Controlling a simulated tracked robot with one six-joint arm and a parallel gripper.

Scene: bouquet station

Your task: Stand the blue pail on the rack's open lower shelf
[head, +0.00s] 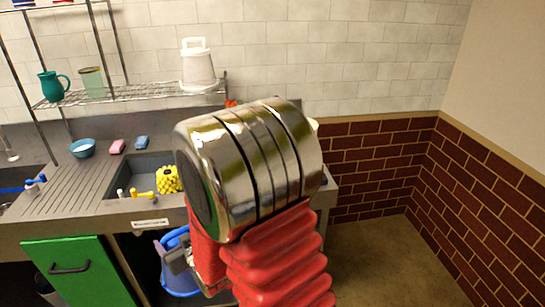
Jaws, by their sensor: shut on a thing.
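The blue pail (177,281) is low in the head view, in front of the dark opening under the sink counter. Its blue rim or handle shows at its top. My gripper (180,259) is shut at the pail's upper right side; the exact grip is partly hidden by my red and chrome arm. I cannot tell whether the pail's base touches anything. The wire rack (128,98) stands above the counter at the back left. Its lower visible shelf holds a teal jug (54,87), a greenish glass (93,82) and a white lidded container (197,65).
The counter (75,190) has a sink (140,172), a yellow knobbly item (168,180), a blue bowl (82,148), and pink (117,146) and blue (141,142) sponges. A green cabinet door (80,275) is at lower left. Bare floor (400,265) lies at right.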

